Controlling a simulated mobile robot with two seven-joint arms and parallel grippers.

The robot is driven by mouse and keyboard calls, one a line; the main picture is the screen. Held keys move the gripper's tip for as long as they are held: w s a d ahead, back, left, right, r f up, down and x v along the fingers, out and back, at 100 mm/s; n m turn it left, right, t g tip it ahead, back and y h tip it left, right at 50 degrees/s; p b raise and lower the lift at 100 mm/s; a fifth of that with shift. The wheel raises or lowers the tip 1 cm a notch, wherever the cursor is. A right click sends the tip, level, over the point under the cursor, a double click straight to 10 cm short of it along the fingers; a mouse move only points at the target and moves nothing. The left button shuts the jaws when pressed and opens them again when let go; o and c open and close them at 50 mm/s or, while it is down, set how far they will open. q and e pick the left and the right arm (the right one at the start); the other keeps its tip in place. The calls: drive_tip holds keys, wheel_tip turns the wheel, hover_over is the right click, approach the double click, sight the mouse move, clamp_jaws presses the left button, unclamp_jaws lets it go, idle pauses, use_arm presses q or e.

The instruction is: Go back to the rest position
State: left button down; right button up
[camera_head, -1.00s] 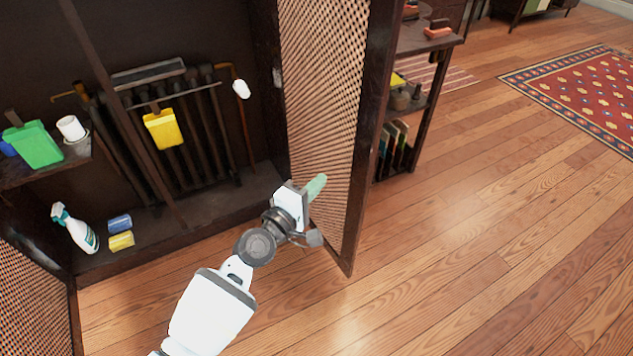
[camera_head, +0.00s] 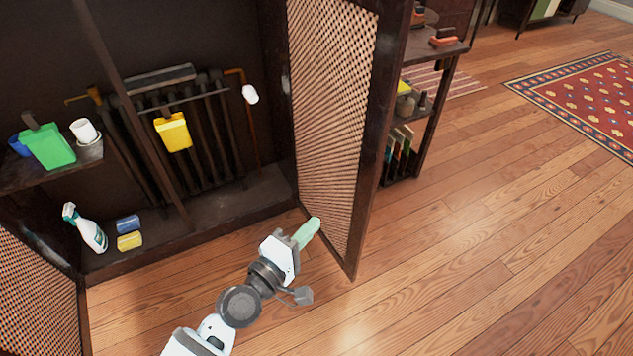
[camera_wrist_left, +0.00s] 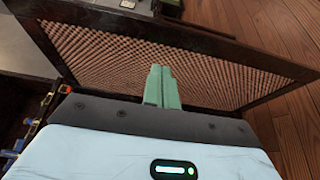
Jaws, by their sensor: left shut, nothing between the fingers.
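My left gripper (camera_head: 307,233) is at the lower middle of the head view, in front of the open lattice door (camera_head: 333,120) of a dark wooden cabinet. Its pale green fingers are together and hold nothing. In the left wrist view the two fingers (camera_wrist_left: 161,88) lie side by side, with the lattice door (camera_wrist_left: 215,72) behind them. I cannot tell from the pictures whether they touch the door. My right gripper is not in view.
The cabinet holds a green dustpan (camera_head: 47,146), a white cup (camera_head: 83,131), a yellow dustpan (camera_head: 173,132), a spray bottle (camera_head: 85,228) and a radiator. A shelf unit (camera_head: 432,48) stands behind the door. The wooden floor (camera_head: 470,260) at right is clear.

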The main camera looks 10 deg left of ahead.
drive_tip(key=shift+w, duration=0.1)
